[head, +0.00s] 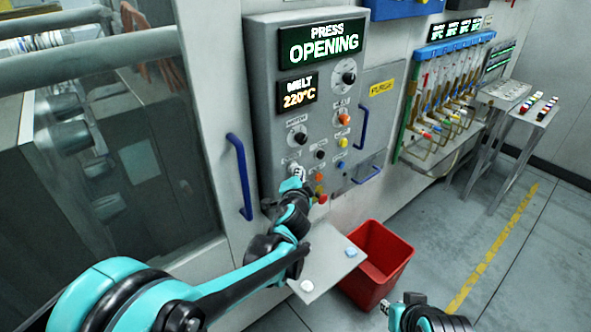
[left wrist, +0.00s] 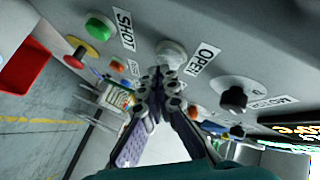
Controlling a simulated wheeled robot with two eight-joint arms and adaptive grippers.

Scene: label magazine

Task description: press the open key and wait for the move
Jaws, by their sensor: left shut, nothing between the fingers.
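The open key (left wrist: 172,52) is a pale round button beside the OPEN label (left wrist: 203,60) in the left wrist view. My left gripper (left wrist: 165,78) is shut and empty, its fingertips right at the key and seemingly touching it; they cover its near edge. In the head view my left gripper (head: 295,183) reaches the lower left of the grey control panel (head: 262,60). The panel's upper display (head: 322,42) reads PRESS OPENING. My right gripper (head: 407,303) shows partly at the bottom edge, away from the panel; its fingers are unclear.
A green SHOT button (left wrist: 100,25) and a red mushroom button (left wrist: 75,55) lie near the key. A blue handle (head: 240,175) stands left of the panel. A red bin (head: 375,260) and a small metal shelf (head: 325,265) are below.

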